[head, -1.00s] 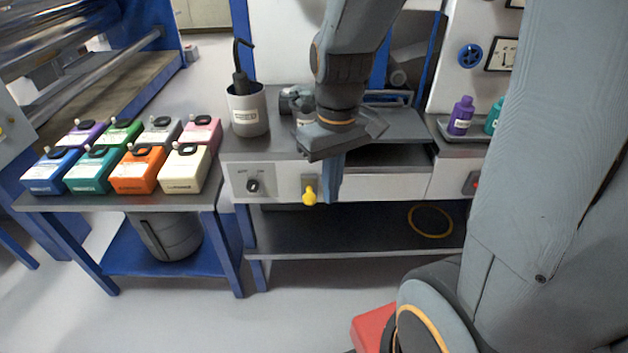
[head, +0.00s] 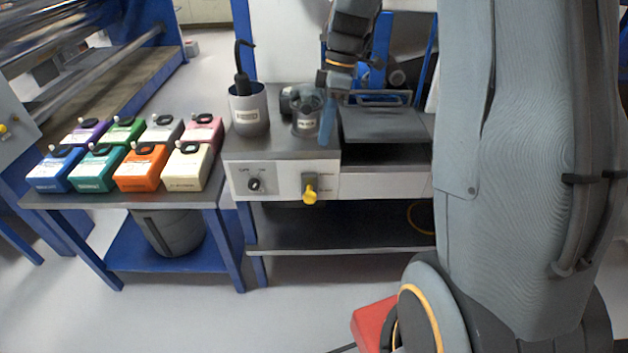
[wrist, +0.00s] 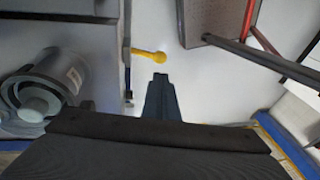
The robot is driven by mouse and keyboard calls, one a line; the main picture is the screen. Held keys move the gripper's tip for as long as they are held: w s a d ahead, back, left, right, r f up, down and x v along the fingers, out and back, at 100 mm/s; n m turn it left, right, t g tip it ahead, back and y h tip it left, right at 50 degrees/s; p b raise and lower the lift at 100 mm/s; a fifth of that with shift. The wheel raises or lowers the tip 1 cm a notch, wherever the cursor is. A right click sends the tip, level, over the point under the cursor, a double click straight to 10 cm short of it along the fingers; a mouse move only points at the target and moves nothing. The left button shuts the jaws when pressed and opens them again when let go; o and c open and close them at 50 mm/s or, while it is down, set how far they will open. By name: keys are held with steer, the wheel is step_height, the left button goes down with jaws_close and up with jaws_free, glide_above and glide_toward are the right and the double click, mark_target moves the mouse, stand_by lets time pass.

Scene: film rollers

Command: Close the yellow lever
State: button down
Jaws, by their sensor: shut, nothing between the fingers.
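The yellow lever (head: 310,193) is on the white front panel of the bench unit, its round knob hanging low below the pivot. It also shows in the wrist view (wrist: 148,54), sticking out from the panel edge. My gripper (head: 327,122) appears above the lever in the head view, in front of a clear jar on the bench top. In the wrist view my gripper's fingers (wrist: 160,84) are shut together and empty, their tip close to the knob in the picture with a visible gap. I see no contact with the lever.
A dark rotary knob (head: 254,185) is left of the lever. A labelled cup (head: 248,108) and the clear jar (head: 306,122) stand on the bench top. A side table (head: 128,196) holds several coloured boxes.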

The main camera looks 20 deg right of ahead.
mark_target(312, 192)
steer(key=p+x, duration=0.2)
steer(key=x, duration=1.2)
steer(key=shift+p, duration=0.3)
steer(key=shift+f, duration=0.15)
